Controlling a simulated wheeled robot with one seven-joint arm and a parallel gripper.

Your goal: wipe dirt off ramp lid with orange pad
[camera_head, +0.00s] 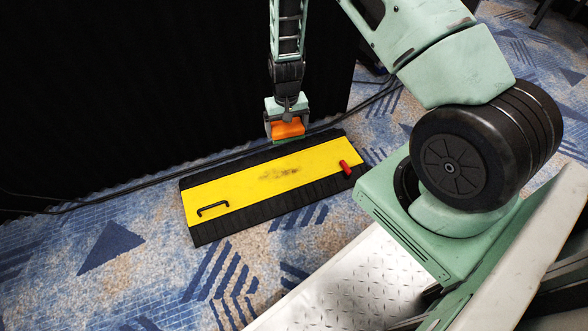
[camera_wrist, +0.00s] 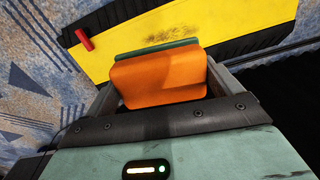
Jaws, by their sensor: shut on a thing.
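The ramp (camera_head: 240,212) is black and ribbed and lies on the carpet. Its yellow lid (camera_head: 315,166) has a dark dirt smudge (camera_head: 280,173) right of the middle. The lid also shows in the wrist view (camera_wrist: 245,22), with the smudge (camera_wrist: 173,36) on it. My gripper (camera_head: 287,118) is shut on the orange pad (camera_head: 287,129), which has a green underside. The pad (camera_wrist: 158,78) fills the space between the fingers in the wrist view. It is at the ramp's far edge, behind the smudge; I cannot tell whether it touches.
A black handle (camera_head: 212,209) stands at the lid's left end and a red latch (camera_head: 345,168) at its right end. Black cables (camera_head: 228,158) run behind the ramp along a black curtain (camera_head: 150,80). Open carpet (camera_head: 150,265) lies in front.

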